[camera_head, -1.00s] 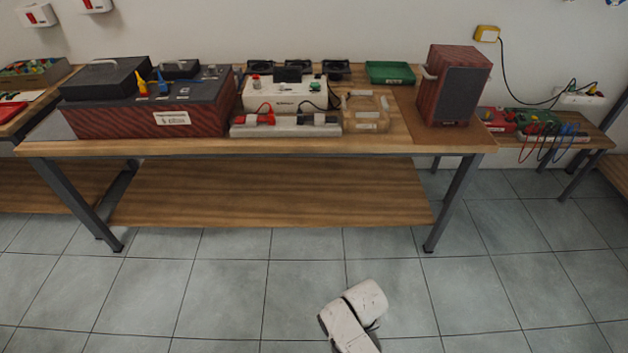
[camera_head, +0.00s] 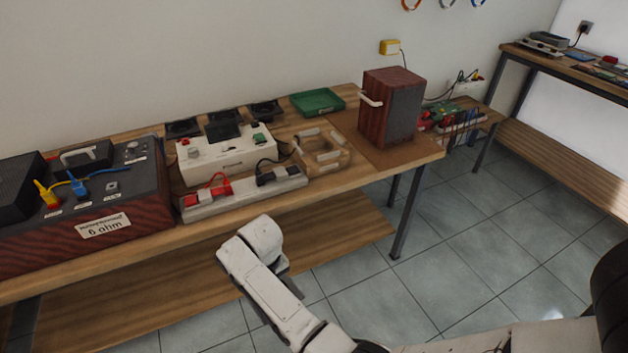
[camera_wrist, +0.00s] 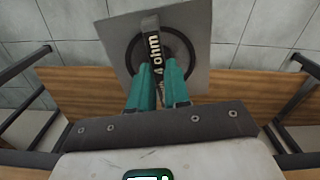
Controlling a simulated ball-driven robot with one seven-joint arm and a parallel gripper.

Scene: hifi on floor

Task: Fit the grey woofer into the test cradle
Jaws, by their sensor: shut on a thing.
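The bar crosses the round black cone of the grey woofer (camera_wrist: 197,28), a square grey plate. The woofer is held over floor tiles and a wooden board, clear of the bench top. In the head view my gripper and the woofer are hidden. A wooden frame with pale pads, which looks like the test cradle (camera_head: 325,168), sits on the bench, open and apparently empty. My white arm is in front of the bench, below the cradle's level in the picture.
A red-brown speaker box (camera_head: 390,110) stands right of the cradle, a green tray (camera_head: 318,103) behind it. A white instrument (camera_head: 225,153), a power strip (camera_head: 240,190) and several black speakers lie left. A large "6 ohm" box (camera_head: 100,205) fills the left end.

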